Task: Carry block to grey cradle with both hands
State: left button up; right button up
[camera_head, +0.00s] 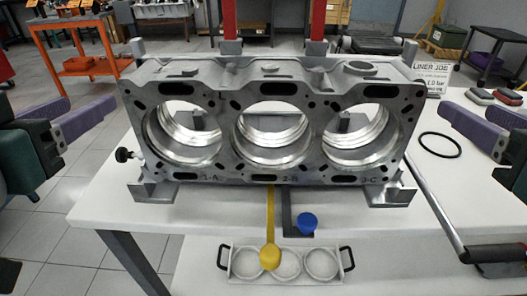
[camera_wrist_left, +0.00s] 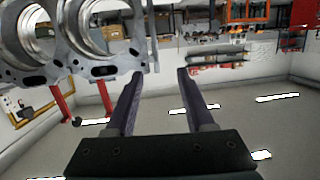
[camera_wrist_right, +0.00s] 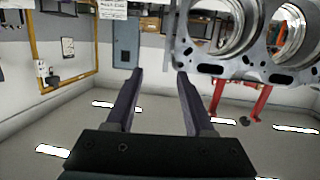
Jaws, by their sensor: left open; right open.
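The engine block (camera_head: 270,160) is a grey metal casting with three large round bores, upright at the middle of the white table. Grey supports (camera_head: 153,192) show at its lower left and lower right corners, likely parts of the grey cradle; the block hides most of them, and I cannot tell whether it is fully seated. My left gripper (camera_head: 100,101) is open and empty, left of the block and apart from it. My right gripper (camera_head: 457,101) is open and empty, right of the block and apart. The block also shows in the left wrist view (camera_wrist_left: 98,70) and right wrist view (camera_wrist_right: 250,68).
A long lever (camera_head: 436,205) and a black ring (camera_head: 440,145) lie right of the block. A black knob (camera_head: 123,155) sticks out left. Red posts (camera_head: 229,20) stand behind.

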pick_arm(q)
jog(key=t+h+b, duration=0.1)
jog(key=t+b, duration=0.1)
jog(key=b, duration=0.6)
send_near(152, 114)
jog(key=w+a+f, duration=0.1)
jog(key=a, duration=0.1)
pick_arm(e)
jog(key=t+y, duration=0.1)
jog(key=t, duration=0.1)
send_near(395, 120)
jog(key=w+d, duration=0.1)
jog(key=d, duration=0.1)
pick_arm(q)
jog(key=shift+w+d+f+m+t+b, duration=0.3)
jog(key=shift+d+f+m+b, duration=0.05)
jog(key=shift+d+f+m, duration=0.1)
pick_arm(e)
jog(key=shift+w+a+f+n+y, duration=0.2)
jog(key=shift+a+f+n+y, duration=0.25)
jog(key=shift+f, duration=0.25)
pick_arm(q)
jog(key=shift+r, duration=0.2)
pick_arm(e)
jog(key=shift+r, duration=0.2)
pick_arm(q)
jog(key=w, duration=1)
pick_arm(e)
jog(key=w, duration=1)
